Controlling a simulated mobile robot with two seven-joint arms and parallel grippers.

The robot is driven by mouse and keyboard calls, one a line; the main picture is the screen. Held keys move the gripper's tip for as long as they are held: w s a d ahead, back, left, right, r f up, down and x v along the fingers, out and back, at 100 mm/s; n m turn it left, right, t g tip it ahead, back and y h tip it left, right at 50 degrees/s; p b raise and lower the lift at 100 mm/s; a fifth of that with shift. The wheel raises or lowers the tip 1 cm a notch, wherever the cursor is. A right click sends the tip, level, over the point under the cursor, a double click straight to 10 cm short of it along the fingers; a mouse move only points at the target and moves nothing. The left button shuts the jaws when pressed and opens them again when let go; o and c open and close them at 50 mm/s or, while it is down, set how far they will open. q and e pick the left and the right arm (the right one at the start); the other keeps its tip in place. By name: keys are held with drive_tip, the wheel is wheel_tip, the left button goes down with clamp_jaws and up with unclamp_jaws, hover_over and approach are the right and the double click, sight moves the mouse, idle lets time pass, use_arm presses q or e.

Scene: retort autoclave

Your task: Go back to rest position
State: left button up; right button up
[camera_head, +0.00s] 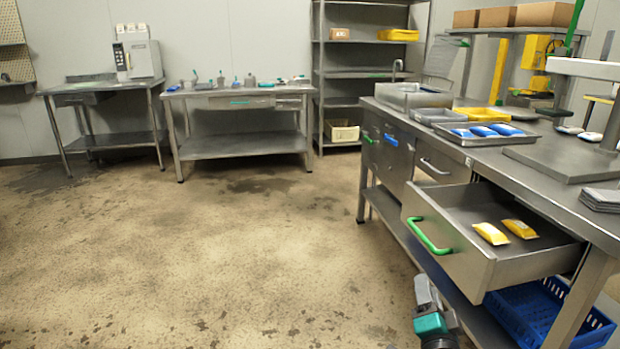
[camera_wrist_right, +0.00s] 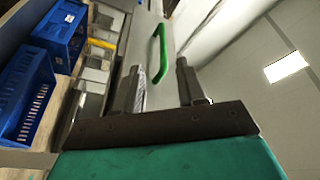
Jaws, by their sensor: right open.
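My right gripper (camera_head: 426,290) is at the lower right of the head view, in front of and below the pulled-out drawer (camera_head: 470,268). It points up in that view and looks empty. In the right wrist view its two fingers (camera_wrist_right: 160,86) stand apart, with the drawer's green handle (camera_wrist_right: 157,54) showing beyond and between them, not held. The green handle (camera_head: 428,238) also shows on the drawer front in the head view. Two yellow pouches (camera_head: 490,233) (camera_head: 519,228) lie inside the open drawer. My left gripper is not in view.
The steel workbench (camera_head: 530,157) carries a tray (camera_head: 477,139) with blue-and-white pouches and a yellow tray (camera_head: 486,114). A blue crate (camera_head: 545,310) sits on its lower shelf, near my right gripper. The floor (camera_head: 220,250) to the left is clear.

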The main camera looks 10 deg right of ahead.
drive_tip(key=s+a+f+n+g+y, duration=0.45)
drive_tip(key=s+a+n, duration=0.35)
drive_tip(key=s, duration=0.4)
drive_tip(key=s+a+f+n+g+y, duration=0.3)
drive_tip(key=s+a+f+n+g, duration=0.15)
drive_tip(key=s+a+n, duration=0.5)
use_arm(q)
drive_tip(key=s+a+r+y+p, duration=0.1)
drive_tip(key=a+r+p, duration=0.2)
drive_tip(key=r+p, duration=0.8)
drive_tip(key=p, duration=0.4)
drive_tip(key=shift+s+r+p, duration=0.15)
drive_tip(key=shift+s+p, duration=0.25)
use_arm(e)
drive_tip(key=s+d+r+m, duration=0.1)
drive_tip(key=d+r, duration=0.1)
drive_tip(key=r, duration=0.3)
drive_tip(key=s+d+r+h, duration=0.1)
drive_tip(key=d+r, duration=0.2)
drive_tip(key=r, duration=0.3)
drive_tip(key=shift+s+d+m, duration=0.25)
drive_tip(key=shift+s+m, duration=0.1)
drive_tip(key=shift+s, duration=0.05)
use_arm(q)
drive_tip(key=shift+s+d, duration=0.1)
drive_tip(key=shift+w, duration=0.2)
